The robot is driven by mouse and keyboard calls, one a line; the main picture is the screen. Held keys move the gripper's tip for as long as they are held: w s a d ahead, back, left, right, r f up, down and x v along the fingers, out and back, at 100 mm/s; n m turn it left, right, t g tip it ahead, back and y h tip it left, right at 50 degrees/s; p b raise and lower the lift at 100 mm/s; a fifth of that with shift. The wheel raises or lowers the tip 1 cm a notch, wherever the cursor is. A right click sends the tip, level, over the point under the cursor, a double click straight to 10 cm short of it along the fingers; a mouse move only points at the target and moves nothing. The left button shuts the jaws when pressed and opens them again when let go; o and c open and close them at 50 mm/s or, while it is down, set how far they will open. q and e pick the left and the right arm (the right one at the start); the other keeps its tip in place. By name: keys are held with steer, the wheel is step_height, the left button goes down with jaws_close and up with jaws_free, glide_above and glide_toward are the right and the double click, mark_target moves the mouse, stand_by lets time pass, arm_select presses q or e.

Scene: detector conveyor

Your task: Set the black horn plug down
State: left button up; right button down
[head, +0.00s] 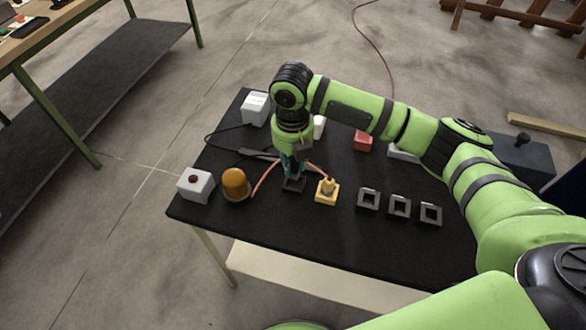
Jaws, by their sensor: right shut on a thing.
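My right gripper (292,172) points straight down over the black table (300,227), left of its middle. It is shut on the black horn plug (294,186), a small dark square-based piece that shows below the fingers. The plug is at or just above the table top; dark on dark, I cannot tell whether it touches. The fingers and wrist hide its upper part. A yellow plug (327,193) with a knob stands close to its right. My left gripper is not in view.
Three grey square frames (368,199) (400,206) (431,214) sit to the right. A red block (362,142) and white box (255,108) stand behind. The table's front strip is clear.

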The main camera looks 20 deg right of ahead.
mark_target(293, 172)
step_height(293, 172, down, 3)
steer(key=shift+f+p, duration=0.1)
steer(key=shift+p, duration=0.3)
steer(key=shift+f, duration=0.45)
steer(key=shift+f, duration=0.1)
steer(key=c, duration=1)
jaws_free()
steer(key=shift+f, duration=0.1)
steer(key=shift+c, duration=0.2)
step_height(293, 172, up, 12)
steer(key=shift+s+a+r+b, duration=0.1)
steer(key=shift+a+r+b, duration=0.1)
steer(key=shift+b, duration=0.7)
